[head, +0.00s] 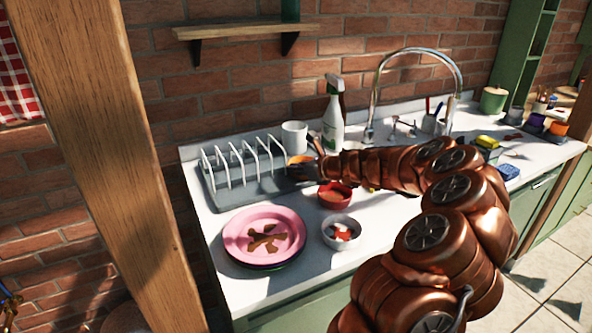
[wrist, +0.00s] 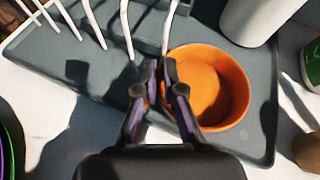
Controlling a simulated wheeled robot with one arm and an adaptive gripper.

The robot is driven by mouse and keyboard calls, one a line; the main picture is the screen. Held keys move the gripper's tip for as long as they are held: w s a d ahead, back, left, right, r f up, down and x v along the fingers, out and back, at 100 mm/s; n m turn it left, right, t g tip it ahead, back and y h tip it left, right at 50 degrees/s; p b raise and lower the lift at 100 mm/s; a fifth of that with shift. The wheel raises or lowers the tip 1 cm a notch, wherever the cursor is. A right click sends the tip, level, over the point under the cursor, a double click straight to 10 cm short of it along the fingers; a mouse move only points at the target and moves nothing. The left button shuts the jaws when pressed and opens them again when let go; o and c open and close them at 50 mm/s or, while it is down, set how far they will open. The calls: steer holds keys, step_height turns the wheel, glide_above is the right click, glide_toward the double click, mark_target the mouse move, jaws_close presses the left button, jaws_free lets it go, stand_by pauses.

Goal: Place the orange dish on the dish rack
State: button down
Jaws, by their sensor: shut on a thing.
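The orange dish (wrist: 240,95) is a small round bowl. In the wrist view it sits over the right end of the grey dish rack (wrist: 45,60), just right of the white upright tines. My gripper (wrist: 163,78) is shut on the dish's left rim. The dish looks upright, but I cannot tell whether its base touches the rack tray. In the head view the rack (head: 218,197) stands against the wall, and the dish (head: 300,159) shows only in part, with my gripper (head: 300,172) covering much of it.
The faucet (head: 375,85) rises to the right.

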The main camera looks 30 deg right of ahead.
steer(key=shift+f, duration=0.25)
steer(key=c, duration=1.3)
jaws_free()
steer(key=shift+s, duration=0.1)
steer(key=shift+b+v, duration=0.4)
steer(key=shift+v, duration=5.55)
